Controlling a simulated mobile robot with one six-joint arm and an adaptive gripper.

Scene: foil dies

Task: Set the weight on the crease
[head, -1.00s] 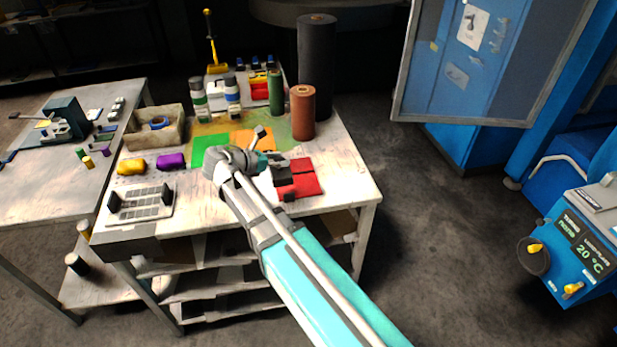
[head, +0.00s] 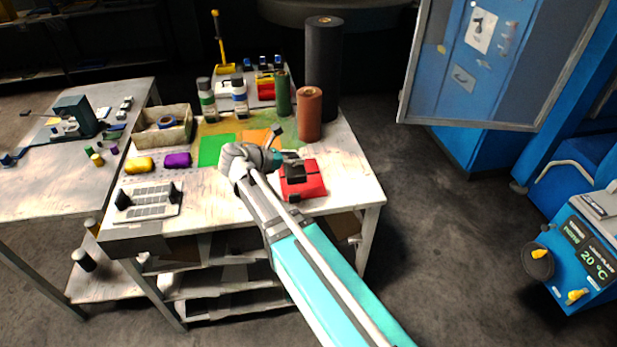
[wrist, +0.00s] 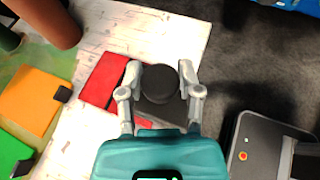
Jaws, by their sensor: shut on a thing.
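My gripper (wrist: 161,70) is shut on a black weight (wrist: 160,86), with one finger on each side of its round top. A dark block-like part shows below the round top. In the head view the weight (head: 294,173) appears over the red piece (head: 313,187) near the bench's right front. The red piece also shows in the wrist view (wrist: 101,80), with a dark line, perhaps the crease, beside the left finger. The weight and fingers hide much of the red piece. I cannot tell whether the weight touches it.
Orange (head: 257,137) and green (head: 216,151) sheets lie to the left. Brown (head: 309,115) and black (head: 323,70) rolls stand behind. A small dark block (head: 293,197) sits at the red piece's front edge. Bare bench lies right of it.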

